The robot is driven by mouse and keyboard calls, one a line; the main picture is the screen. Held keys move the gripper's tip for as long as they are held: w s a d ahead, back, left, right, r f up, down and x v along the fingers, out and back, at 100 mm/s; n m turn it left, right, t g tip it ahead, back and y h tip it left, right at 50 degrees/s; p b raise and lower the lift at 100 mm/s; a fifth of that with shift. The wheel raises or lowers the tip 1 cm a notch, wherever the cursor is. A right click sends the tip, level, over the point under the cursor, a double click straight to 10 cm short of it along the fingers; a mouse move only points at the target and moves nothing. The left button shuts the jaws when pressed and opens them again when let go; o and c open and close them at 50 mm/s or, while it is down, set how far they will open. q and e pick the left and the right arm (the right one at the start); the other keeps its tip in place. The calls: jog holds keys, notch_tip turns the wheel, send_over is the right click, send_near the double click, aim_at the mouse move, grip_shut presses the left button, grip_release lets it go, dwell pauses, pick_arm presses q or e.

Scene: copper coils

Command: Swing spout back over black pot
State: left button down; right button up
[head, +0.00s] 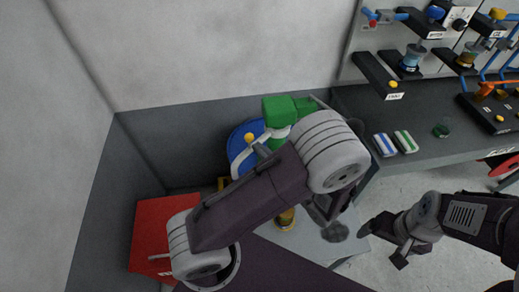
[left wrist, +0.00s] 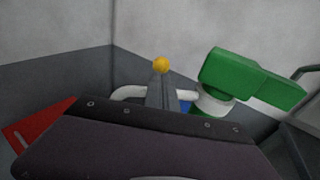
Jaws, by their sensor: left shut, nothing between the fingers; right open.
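The white curved spout (head: 236,166) runs from beneath a green head (head: 284,110) with a white collar. In the left wrist view the spout (left wrist: 128,92) passes behind my fingers, and the green head (left wrist: 238,77) is to their right. My right gripper (head: 384,240) is open and empty at the lower right. I cannot make out the black pot.
A blue round container (head: 238,141) stands behind the spout. A red box (head: 150,230) is at the left, and a brass-coloured piece (head: 286,219) shows below my left arm. Walls close off the back and left. A dark bench (head: 445,150) with racks is at the right.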

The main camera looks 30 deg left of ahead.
aim_at(248, 142)
pick_arm(q)
jog(key=shift+w+a, duration=0.2)
jog(key=shift+a, duration=0.25)
jog(key=shift+a+r+p, duration=0.2)
jog(key=shift+a+p, duration=0.3)
jog(key=shift+a, duration=0.65)
jog(key=shift+a+f, duration=0.1)
jog(key=shift+a, duration=0.1)
jog(key=shift+d, duration=0.1)
